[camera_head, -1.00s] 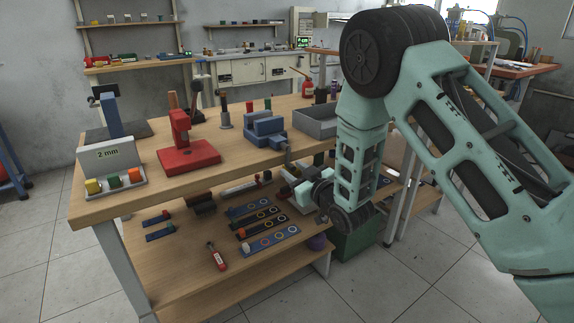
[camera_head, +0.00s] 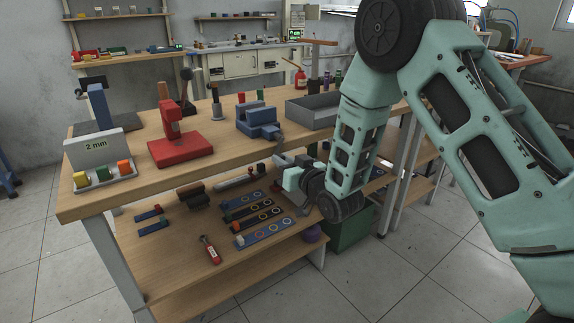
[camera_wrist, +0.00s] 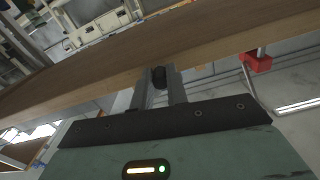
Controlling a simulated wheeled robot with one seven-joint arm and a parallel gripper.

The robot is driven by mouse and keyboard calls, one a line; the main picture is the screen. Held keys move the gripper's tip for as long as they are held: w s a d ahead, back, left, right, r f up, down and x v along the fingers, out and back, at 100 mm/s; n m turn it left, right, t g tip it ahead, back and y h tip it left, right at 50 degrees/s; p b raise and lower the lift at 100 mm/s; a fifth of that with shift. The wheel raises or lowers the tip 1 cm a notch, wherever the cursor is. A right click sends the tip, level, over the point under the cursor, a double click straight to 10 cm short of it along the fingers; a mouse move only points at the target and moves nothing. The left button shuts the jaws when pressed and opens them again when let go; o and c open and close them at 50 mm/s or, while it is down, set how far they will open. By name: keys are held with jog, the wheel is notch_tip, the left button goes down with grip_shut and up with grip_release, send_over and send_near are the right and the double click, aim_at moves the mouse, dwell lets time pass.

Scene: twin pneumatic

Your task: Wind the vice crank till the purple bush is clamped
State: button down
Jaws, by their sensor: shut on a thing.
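The blue vice (camera_head: 258,118) stands on the bench top near its front edge, with its crank end towards me. My gripper (camera_head: 281,159) is just in front of the bench edge, below and right of the vice. In the wrist view my gripper (camera_wrist: 159,84) is shut on a dark knob (camera_wrist: 158,76), which appears to be the crank's handle. The rest of the crank is mostly hidden there. I cannot make out the purple bush in the vice jaws, nor whether the jaws touch it.
A red press (camera_head: 178,140) stands left of the vice and a grey tray (camera_head: 312,115) right of it. The wooden bench edge (camera_wrist: 90,88) lies close beyond my fingers. Below, the lower shelf (camera_head: 180,265) holds strips and tools. The floor in front is clear.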

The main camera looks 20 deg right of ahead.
jog(key=shift+m, duration=0.3)
jog(key=c, duration=1.4)
grip_release()
jog(key=shift+s, duration=0.1)
